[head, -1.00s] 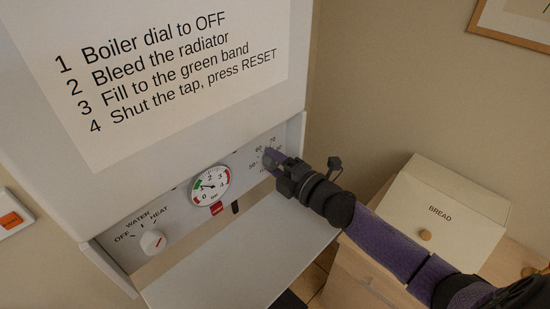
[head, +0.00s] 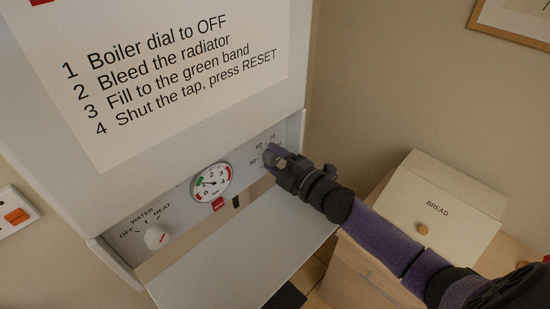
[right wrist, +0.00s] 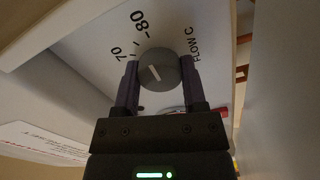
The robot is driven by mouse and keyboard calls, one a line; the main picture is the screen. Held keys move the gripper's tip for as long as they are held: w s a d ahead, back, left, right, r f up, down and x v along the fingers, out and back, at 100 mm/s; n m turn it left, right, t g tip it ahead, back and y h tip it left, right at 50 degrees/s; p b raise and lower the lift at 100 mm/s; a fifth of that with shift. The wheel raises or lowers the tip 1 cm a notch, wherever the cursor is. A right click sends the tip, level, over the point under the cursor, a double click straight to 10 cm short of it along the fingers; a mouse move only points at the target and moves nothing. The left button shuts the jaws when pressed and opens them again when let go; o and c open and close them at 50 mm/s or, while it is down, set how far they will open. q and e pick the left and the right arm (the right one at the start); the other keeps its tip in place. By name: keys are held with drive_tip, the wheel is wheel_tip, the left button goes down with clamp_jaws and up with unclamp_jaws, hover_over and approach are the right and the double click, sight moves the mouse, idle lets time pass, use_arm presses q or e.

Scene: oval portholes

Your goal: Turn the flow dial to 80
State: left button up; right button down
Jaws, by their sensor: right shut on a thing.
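The grey flow dial (right wrist: 162,67) sits on the boiler's panel between the fingers of my right gripper (right wrist: 159,73). My right gripper is shut on it, one finger on each side. A white line on the dial's face slants up and left, toward the side with the 70 and 80 marks (right wrist: 138,22). I cannot tell exactly which value it meets. "FLOW C" is printed to the right of the dial. In the head view my right gripper (head: 273,160) covers much of the dial and part of its scale. My left gripper is not in view.
Left of the flow dial are a round pressure gauge (head: 211,182) and a white WATER/HEAT/OFF dial (head: 156,237). A lowered white flap (head: 245,255) lies below the panel. A BREAD box (head: 450,208) stands to the right, and a wall switch (head: 14,213) is at far left.

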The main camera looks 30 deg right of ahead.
drive_tip(key=shift+c, duration=0.7)
unclamp_jaws()
drive_tip(key=v, duration=0.8)
drive_tip(key=shift+s+d+f+b, duration=0.1)
drive_tip(key=shift+s+d+b, duration=0.05)
drive_tip(key=shift+s+b, duration=0.2)
drive_tip(key=shift+s+d, duration=0.2)
drive_tip(key=shift+s, duration=0.35)
